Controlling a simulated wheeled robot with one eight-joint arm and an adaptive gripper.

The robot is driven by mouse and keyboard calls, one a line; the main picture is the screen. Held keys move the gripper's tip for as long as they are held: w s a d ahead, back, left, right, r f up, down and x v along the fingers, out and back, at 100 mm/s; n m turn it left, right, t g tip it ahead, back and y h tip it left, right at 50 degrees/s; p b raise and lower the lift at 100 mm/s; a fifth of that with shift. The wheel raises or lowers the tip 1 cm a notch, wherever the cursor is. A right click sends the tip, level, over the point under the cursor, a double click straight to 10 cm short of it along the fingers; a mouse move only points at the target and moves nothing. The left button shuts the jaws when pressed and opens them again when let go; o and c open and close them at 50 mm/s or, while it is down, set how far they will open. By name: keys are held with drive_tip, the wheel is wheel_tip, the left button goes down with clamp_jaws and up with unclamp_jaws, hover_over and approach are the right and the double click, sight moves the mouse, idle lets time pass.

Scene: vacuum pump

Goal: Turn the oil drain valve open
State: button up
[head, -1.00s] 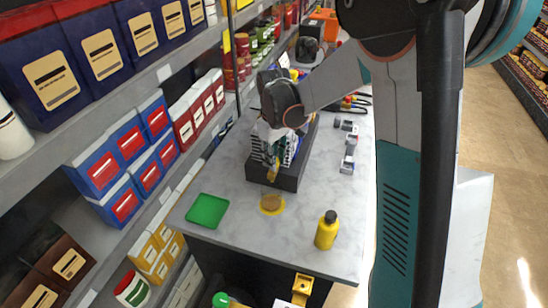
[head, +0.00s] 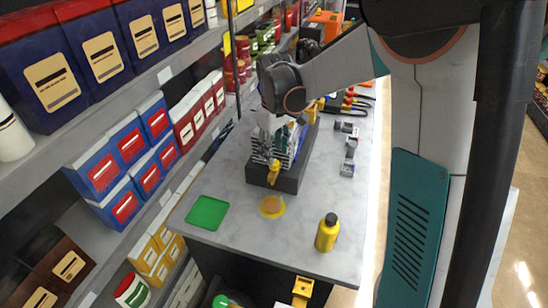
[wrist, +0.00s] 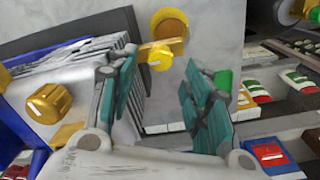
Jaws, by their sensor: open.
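The vacuum pump (head: 291,158), with pale fins and a blue side, stands on a dark base on the grey table. A larger yellow knob (wrist: 48,103) is on the pump body at the left of the wrist view. My gripper (head: 267,158) is beside the pump's near end, pointing down. In the wrist view my gripper (wrist: 160,72) is open, its teal-padded fingers on either side of the line to the valve. I cannot tell whether they touch it.
A round orange-yellow dish or patch (head: 272,206) lies in front of the pump. A green tray (head: 207,213) lies left of it, a yellow bottle (head: 327,233) right. Grey parts (head: 350,150) lie right of the pump. Stocked shelves (head: 150,80) run along the left.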

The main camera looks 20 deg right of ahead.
wheel_tip(320, 180, up, 8)
drive_tip(key=shift+f, duration=0.15)
drive_tip(key=shift+s, duration=0.1)
idle(0.5)
